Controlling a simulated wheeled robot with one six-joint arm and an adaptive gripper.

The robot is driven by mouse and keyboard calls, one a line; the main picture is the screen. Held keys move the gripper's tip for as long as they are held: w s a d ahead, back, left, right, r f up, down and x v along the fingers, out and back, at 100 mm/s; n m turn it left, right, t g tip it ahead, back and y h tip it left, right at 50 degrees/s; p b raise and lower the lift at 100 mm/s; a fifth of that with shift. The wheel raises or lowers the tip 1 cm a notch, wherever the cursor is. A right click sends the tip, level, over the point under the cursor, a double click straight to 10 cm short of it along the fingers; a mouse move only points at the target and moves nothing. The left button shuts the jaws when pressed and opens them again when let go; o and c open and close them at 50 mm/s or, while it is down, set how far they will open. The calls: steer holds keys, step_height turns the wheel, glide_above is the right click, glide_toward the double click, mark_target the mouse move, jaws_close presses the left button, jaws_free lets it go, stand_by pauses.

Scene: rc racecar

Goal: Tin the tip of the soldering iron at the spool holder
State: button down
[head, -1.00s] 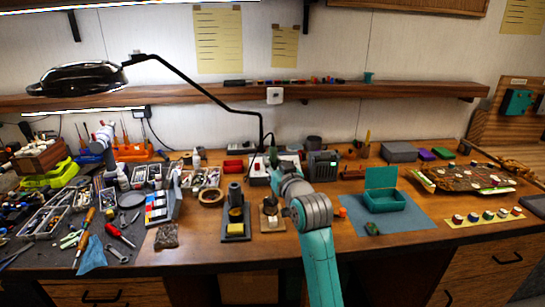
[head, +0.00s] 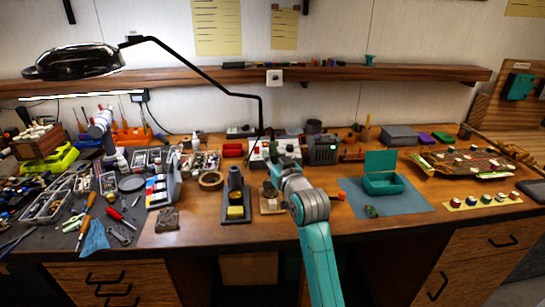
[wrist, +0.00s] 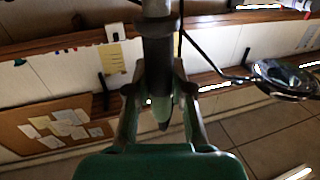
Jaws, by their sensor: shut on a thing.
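In the wrist view my gripper (wrist: 158,92) is shut on a dark, roughly cylindrical thing that looks like the soldering iron (wrist: 157,55). It has a raised collar and narrows to a point between the fingers. In the head view my arm reaches over the bench, and the fingers and the held iron cannot be made out behind it. A small wooden base with a round piece on it, apparently the spool holder (head: 268,196), stands just left of my wrist and is partly covered by it. I cannot see the iron's tip touching anything.
A dark iron stand (head: 236,192) with a yellow sponge (head: 236,212) is left of the spool holder. A teal open box (head: 384,183) sits on a blue mat at right. A black lamp (head: 72,60) overhangs the left. A shelf (head: 420,74) runs along the wall.

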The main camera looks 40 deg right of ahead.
mark_target(274, 146)
steer(key=shift+f, duration=1.2)
stand_by(3.5)
steer(key=shift+r, duration=0.15)
stand_by(1.5)
steer(key=shift+r, duration=3)
